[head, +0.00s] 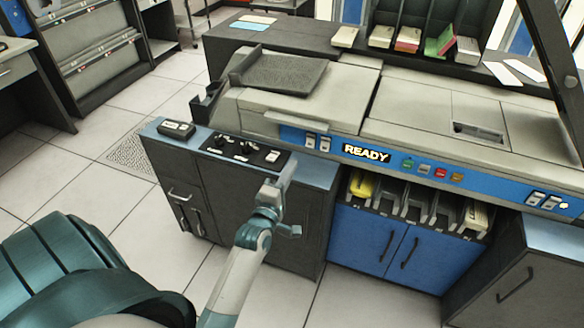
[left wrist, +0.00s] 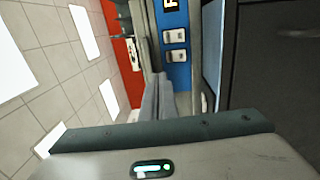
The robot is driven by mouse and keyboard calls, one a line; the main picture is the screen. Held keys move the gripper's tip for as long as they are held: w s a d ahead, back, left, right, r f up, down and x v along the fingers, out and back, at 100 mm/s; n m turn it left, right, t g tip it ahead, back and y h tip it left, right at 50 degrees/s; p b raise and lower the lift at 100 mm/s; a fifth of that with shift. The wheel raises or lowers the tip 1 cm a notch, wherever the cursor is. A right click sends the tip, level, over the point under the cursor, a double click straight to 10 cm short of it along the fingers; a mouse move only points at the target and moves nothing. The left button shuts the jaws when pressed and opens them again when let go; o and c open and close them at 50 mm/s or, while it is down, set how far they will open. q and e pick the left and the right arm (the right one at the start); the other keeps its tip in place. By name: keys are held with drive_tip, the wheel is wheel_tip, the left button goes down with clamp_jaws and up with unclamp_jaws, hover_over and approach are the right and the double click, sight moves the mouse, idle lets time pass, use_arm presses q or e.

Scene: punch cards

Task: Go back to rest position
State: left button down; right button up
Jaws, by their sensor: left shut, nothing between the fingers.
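My left gripper (head: 287,168) is in the middle of the head view, in front of the small switch panel (head: 245,152) on the low dark cabinet (head: 265,205). Its jaws are shut with nothing between them. In the left wrist view the grey fingers (left wrist: 158,97) are together, with the blue front strip and its white switches (left wrist: 174,37) beyond them. I cannot tell whether the gripper touches the panel or cabinet. My right gripper is not in view.
The card machine (head: 425,112) with its READY sign (head: 367,153) stands behind and to the right. Card slots (head: 415,203) sit above blue doors (head: 385,243).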

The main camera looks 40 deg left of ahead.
use_arm(q)
drive_tip(key=s+d+f+m+g+h, duration=0.15)
drive_tip(key=s+d+f+m, duration=0.25)
drive_tip(key=f, duration=0.7)
drive_tip(key=s+d+f+m+g+h, duration=0.1)
drive_tip(key=s+d+f+m+g, duration=0.25)
drive_tip(key=f, duration=0.85)
drive_tip(key=s+d+f+m+g+h, duration=0.25)
drive_tip(key=d+f+m, duration=0.25)
drive_tip(key=f, duration=0.6)
drive_tip(key=s+d+f+m+g, duration=0.2)
drive_tip(key=s+f, duration=0.4)
drive_tip(key=s, duration=0.3)
drive_tip(key=s+d+f+m+g, duration=0.2)
drive_tip(key=s+f+m, duration=0.3)
drive_tip(key=s, duration=0.5)
drive_tip(key=s+d+f+m+g, duration=0.2)
drive_tip(key=s+f+m, duration=0.1)
drive_tip(key=s+f, duration=0.6)
drive_tip(key=shift+s+d+f+m, duration=0.15)
drive_tip(key=shift+s+d+m, duration=0.2)
drive_tip(key=shift+s, duration=0.15)
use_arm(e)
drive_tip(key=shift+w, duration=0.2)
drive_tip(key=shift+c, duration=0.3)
